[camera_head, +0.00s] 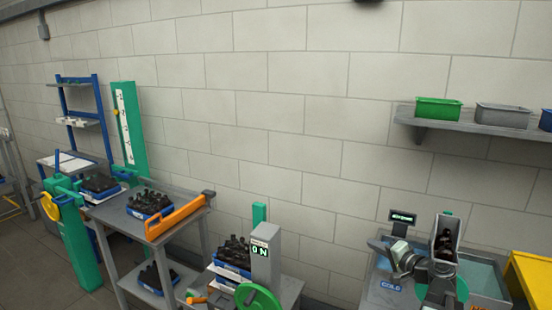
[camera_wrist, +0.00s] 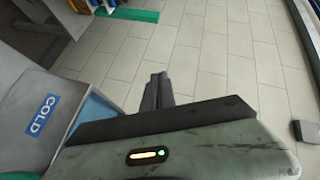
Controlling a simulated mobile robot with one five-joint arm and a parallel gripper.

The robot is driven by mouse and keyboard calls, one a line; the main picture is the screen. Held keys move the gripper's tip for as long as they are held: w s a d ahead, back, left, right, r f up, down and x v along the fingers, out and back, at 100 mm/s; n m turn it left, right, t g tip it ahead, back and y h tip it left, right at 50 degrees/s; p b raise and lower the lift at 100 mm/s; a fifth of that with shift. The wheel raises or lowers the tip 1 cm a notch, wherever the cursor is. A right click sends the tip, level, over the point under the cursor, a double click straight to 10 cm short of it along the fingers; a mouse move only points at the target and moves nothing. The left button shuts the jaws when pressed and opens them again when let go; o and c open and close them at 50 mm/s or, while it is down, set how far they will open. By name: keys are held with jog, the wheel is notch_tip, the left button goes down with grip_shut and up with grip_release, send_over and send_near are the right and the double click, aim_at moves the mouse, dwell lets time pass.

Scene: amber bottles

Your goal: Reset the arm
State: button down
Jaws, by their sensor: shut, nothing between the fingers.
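My gripper (camera_wrist: 155,92) shows in the wrist view, its dark fingers together with nothing between them. It is over the floor, just right of a grey unit with a blue COLD label (camera_wrist: 42,115). In the head view, part of my arm shows at the lower right, over a grey station (camera_head: 380,298) with the same label. I cannot make out the fingertips there.
A pale blue basin (camera_head: 482,275) and a yellow bin (camera_head: 530,275) are at the right. A shelf (camera_head: 478,125) holds a green bin (camera_head: 438,109). Dark bottles (camera_head: 148,203) fill blue crates on carts at the left. A green handwheel (camera_head: 258,300) stands near the middle.

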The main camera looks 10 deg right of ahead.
jog(key=a+f+n+g+y+b, duration=0.1)
jog(key=a+f+n+g, duration=0.3)
jog(key=a, duration=0.7)
jog(key=a+f+n+g+y, duration=0.15)
jog(key=a+f, duration=0.35)
jog(key=a, duration=0.5)
jog(key=a+f+n+g+y+b, duration=0.1)
jog(key=a+f+n+g, duration=0.3)
jog(key=a, duration=0.7)
jog(key=s+a+f+n+g+h, duration=0.2)
jog(key=s+a+f+g+h, duration=0.1)
jog(key=s+a+f, duration=0.25)
jog(key=s+d+f+g+h, duration=0.2)
jog(key=s+d+f+h, duration=0.1)
jog(key=d, duration=0.6)
jog(key=shift+s+f+m+h+b, duration=0.15)
jog(key=shift+s+m+h+b, duration=0.25)
jog(key=shift+s+h, duration=0.6)
jog(key=c, duration=2.1)
grip_release()
jog(key=shift+s, duration=0.45)
jog(key=shift+c, duration=0.2)
jog(key=o, duration=1)
jog(key=shift+d, duration=0.1)
jog(key=shift+c, duration=1.3)
jog(key=shift+d, duration=0.1)
